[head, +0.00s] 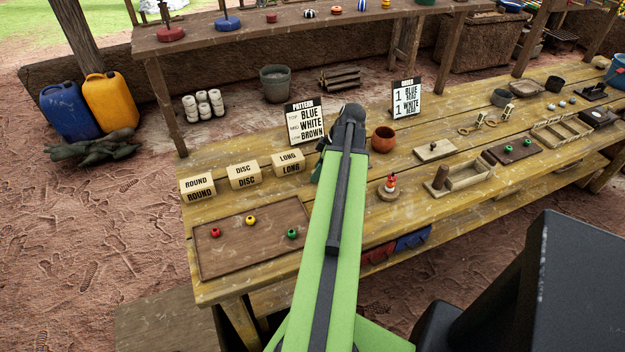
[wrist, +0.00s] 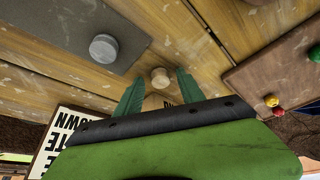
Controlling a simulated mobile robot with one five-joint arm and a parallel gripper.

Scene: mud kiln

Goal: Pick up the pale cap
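A small pale, round, wood-coloured cap (wrist: 160,77) is on the yellow plank table in the wrist view. My gripper (wrist: 161,68) is open, with one green finger to each side of the cap in the picture. Gaps show on both sides, so the fingers do not appear to be shut on it. I cannot tell how far above or behind the cap the fingertips are. A grey round cap (wrist: 103,47) sits on a dark grey board (wrist: 60,30) to the left. In the head view my arm hides the pale cap.
A brown board (head: 232,258) with red, yellow and green beads lies at the left. Labelled blocks (head: 243,177) and a pattern sign (head: 305,122) stand near my gripper. A brown pot (head: 383,139) and a bead stack (head: 390,185) are right of my arm.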

